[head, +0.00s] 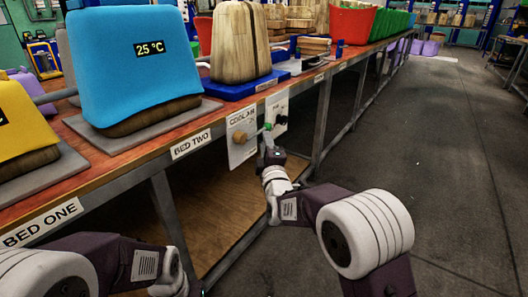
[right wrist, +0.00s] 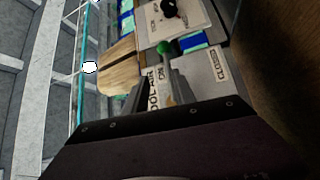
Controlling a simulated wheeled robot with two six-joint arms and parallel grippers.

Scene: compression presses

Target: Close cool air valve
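The cool air valve's white panel (head: 241,143) hangs on the bench's front edge and carries the words COOL AIR. Its lever ends in a green knob (head: 267,127). In the right wrist view the panel (right wrist: 205,73) shows the word CLOSED at its right, and the green knob (right wrist: 164,47) is just beyond my fingertips. My right gripper (head: 268,143) is at the lever, with its fingers (right wrist: 158,84) apart and part of the panel's lettering showing between them. Whether a finger touches the lever I cannot tell. My left arm enters at bottom left; its gripper is out of view.
A second panel with a black knob (head: 280,120) hangs just right of the valve. The bench (head: 100,178) carries a blue cover (head: 135,70) reading 25 °C and a wooden form (head: 236,45) on a blue base. The floor (head: 450,160) at right is clear.

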